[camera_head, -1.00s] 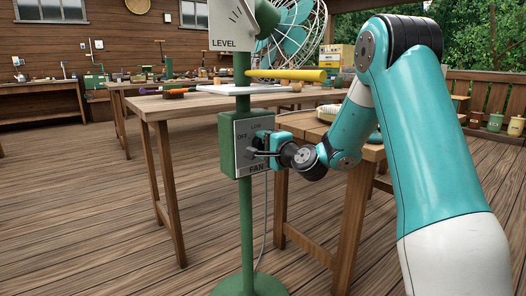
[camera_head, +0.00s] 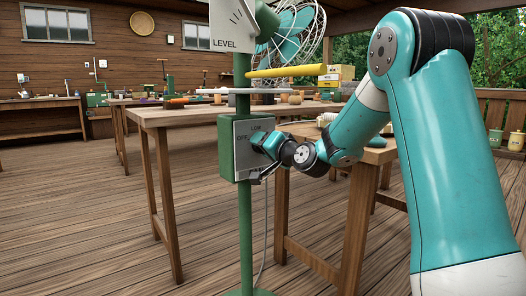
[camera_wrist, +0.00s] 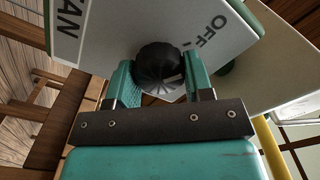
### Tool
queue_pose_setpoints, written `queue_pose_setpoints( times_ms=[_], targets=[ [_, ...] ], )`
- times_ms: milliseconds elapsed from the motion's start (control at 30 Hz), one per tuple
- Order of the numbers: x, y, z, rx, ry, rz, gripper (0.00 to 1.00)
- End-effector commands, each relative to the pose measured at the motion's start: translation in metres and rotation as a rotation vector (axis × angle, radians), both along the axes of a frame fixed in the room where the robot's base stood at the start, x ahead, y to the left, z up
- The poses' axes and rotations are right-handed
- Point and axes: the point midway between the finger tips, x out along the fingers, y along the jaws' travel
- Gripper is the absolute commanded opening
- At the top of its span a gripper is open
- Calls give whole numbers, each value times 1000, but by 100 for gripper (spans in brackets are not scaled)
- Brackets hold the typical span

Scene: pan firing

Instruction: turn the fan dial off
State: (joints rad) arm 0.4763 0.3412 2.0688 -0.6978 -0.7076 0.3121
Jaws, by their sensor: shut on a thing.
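The fan control box (camera_head: 227,150) is green with a light grey face, fixed to a green post. OFF and LOW show on its face in the head view; OFF and FAN show in the wrist view. The fan dial (camera_wrist: 157,62) is a round black knob on that face. My gripper (camera_wrist: 160,78) is shut on the dial, with one teal finger on each side of it. In the head view my gripper (camera_head: 264,149) is against the face and hides the dial. I cannot tell clearly which mark the dial points to.
Above the box are a thin white shelf (camera_head: 225,91), a yellow bar (camera_head: 300,71) and a LEVEL plate (camera_head: 230,27). A caged teal fan (camera_head: 290,35) stands behind. Wooden tables (camera_head: 185,113) stand behind and to the right of the post. The floor at left is open.

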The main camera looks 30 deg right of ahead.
Motion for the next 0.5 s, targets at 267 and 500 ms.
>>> queue_pose_setpoints(
  times_ms=[267,500],
  targets=[
    [0,1,-1,-39,1,3,24],
    [0,1,-1,-41,3,3,24]
  ],
)
